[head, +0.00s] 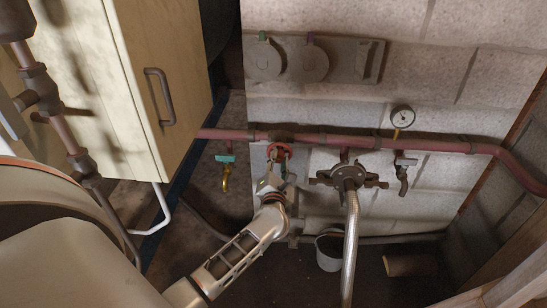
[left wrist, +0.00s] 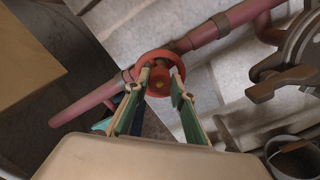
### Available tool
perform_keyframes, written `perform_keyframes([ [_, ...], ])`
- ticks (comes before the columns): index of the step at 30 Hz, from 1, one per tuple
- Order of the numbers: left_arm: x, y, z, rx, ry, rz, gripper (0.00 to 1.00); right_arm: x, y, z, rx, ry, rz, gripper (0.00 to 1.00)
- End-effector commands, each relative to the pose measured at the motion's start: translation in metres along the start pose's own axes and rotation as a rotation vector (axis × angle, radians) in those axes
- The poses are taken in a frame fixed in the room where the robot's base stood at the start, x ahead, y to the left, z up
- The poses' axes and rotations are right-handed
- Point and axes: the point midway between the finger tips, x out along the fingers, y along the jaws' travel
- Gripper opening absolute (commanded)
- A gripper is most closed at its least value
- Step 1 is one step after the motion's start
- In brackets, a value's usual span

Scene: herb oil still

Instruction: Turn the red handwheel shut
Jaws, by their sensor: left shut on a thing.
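The red handwheel (head: 279,148) sits on the red pipe against the block wall, just right of the pale cabinet. It also shows near the top middle of the left wrist view (left wrist: 157,57), where its round rim and hub are seen. My left gripper (head: 277,160) reaches up to it from below, its fingers at the rim. In the left wrist view the two fingers of the left gripper (left wrist: 160,82) lie on either side of the wheel, closed on its rim. The wheel's far side is hidden. My right gripper is not in view.
The red pipe (head: 235,134) runs along the wall. A teal-handled brass tap (head: 226,172) hangs left of the wheel. A dark valve with a braided hose (head: 350,220), a gauge (head: 402,117) and a grey tap (head: 403,178) are to the right. A bucket (head: 328,252) stands below.

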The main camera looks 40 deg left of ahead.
Motion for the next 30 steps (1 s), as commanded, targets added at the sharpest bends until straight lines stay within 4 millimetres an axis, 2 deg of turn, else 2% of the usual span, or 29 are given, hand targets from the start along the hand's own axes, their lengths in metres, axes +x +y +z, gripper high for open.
perform_keyframes([
  [1,0.001,0.006,0.007,0.043,-0.003,0.004,0.03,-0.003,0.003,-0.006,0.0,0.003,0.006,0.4],
  [15,0.0,0.002,0.003,0.438,0.0,0.0,0.03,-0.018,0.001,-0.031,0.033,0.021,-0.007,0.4],
  [24,0.0,-0.001,0.0,0.576,0.001,-0.001,0.03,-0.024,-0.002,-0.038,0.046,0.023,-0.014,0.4],
  [30,0.0,-0.002,-0.001,0.61,0.001,-0.002,0.03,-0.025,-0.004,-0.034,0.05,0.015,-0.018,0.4],
])
